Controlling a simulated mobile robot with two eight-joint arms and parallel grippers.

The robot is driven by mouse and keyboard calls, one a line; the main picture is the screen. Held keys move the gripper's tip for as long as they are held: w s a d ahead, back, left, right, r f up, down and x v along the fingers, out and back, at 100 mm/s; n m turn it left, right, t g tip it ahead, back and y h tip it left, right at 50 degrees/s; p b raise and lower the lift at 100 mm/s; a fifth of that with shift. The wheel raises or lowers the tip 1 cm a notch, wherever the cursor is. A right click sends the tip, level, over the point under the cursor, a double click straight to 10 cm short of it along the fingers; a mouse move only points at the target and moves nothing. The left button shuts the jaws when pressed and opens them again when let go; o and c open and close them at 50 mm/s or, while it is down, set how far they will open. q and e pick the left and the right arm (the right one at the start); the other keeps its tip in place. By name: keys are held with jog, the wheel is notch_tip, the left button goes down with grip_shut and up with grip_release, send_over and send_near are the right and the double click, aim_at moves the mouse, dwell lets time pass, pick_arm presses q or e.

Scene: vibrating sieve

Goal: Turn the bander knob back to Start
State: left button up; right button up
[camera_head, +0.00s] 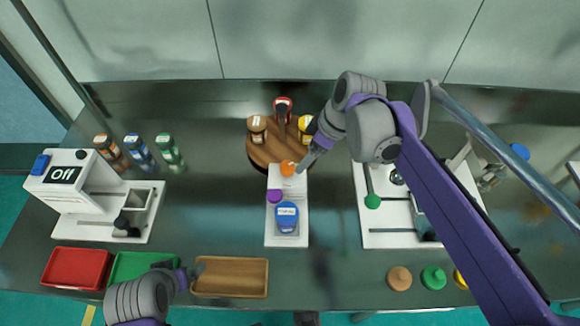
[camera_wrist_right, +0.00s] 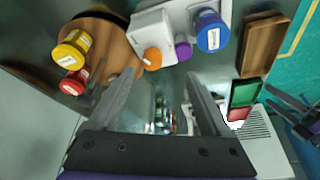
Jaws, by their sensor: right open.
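A white device (camera_head: 297,184) stands in the middle of the bench. It has an orange round knob (camera_head: 288,168) at its back end, a purple round part (camera_head: 275,195) at its left side and a blue labelled part (camera_head: 287,216) at its front. I cannot read a Start mark or tell which way the knob points. My right gripper (camera_head: 307,168) is just right of the orange knob. In the right wrist view the gripper (camera_wrist_right: 160,78) is open and empty, with the orange knob (camera_wrist_right: 152,58) ahead of its fingertips, apparently not held. My left gripper (camera_head: 198,271) is low at the left, by the wooden tray.
A round wooden stand (camera_head: 262,152) with several jars is right behind the device. A white machine reading "Off" (camera_head: 95,205) stands left. Red (camera_head: 48,268) and green (camera_head: 118,280) trays and a wooden tray (camera_head: 230,291) lie in front. Another white station (camera_head: 385,240) is at right.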

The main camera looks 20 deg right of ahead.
aim_at(288, 166)
jog(key=w+a+f, duration=0.1)
jog(key=f, duration=0.2)
jog(key=w+a+f+n+b, duration=0.1)
jog(key=w+f, duration=0.1)
jog(key=f, duration=0.1)
jog(key=w+a+f+n, duration=0.1)
jog(key=w+f, duration=0.1)
jog(key=f, duration=0.1)
jog(key=shift+a+f+y, duration=0.25)
jog(key=shift+f+y, duration=0.05)
grip_shut()
dwell(0.3)
